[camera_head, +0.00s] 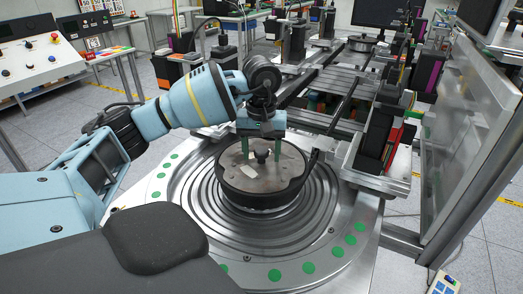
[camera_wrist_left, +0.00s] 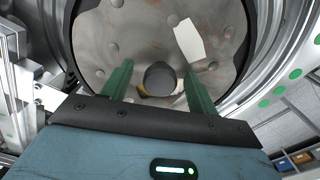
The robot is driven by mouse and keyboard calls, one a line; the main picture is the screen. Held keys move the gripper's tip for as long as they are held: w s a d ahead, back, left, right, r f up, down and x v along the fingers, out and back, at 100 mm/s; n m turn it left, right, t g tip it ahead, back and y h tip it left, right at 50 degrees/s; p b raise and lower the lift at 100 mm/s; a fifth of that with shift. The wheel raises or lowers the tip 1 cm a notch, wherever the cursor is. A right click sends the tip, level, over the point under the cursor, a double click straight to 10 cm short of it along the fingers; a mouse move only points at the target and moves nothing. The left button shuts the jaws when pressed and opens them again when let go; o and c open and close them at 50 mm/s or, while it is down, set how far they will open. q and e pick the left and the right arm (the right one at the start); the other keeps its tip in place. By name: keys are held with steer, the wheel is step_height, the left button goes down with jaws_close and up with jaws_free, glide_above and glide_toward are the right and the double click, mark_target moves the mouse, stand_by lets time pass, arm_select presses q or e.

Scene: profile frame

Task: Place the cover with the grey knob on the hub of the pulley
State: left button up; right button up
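A round, dark-rimmed pulley (camera_head: 258,200) lies flat on the ringed metal turntable. Its top is a worn grey-brown disc (camera_head: 285,172) with a white label (camera_head: 246,172), also visible in the left wrist view (camera_wrist_left: 188,40). A grey knob (camera_wrist_left: 158,77) stands near the disc's middle, with a bit of yellow at its base; it looks dark in the head view (camera_head: 262,155). I cannot tell where the knob's cover ends and the disc begins. My left gripper (camera_head: 261,162) points down with its green fingers apart, one on each side of the knob. My right gripper is out of view.
The metal turntable (camera_head: 185,190) with green dots surrounds the pulley. A dark curved part (camera_head: 308,165) rises at the pulley's right edge. Rails and a machine frame (camera_head: 345,90) stand behind, and a clear panel (camera_head: 465,130) stands at right. A control console (camera_head: 35,55) is at far left.

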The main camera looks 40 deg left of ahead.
arm_select(q)
step_height(320, 180, up, 8)
steer(key=shift+f, duration=0.1)
stand_by(0.5)
steer(key=shift+f, duration=0.1)
stand_by(0.5)
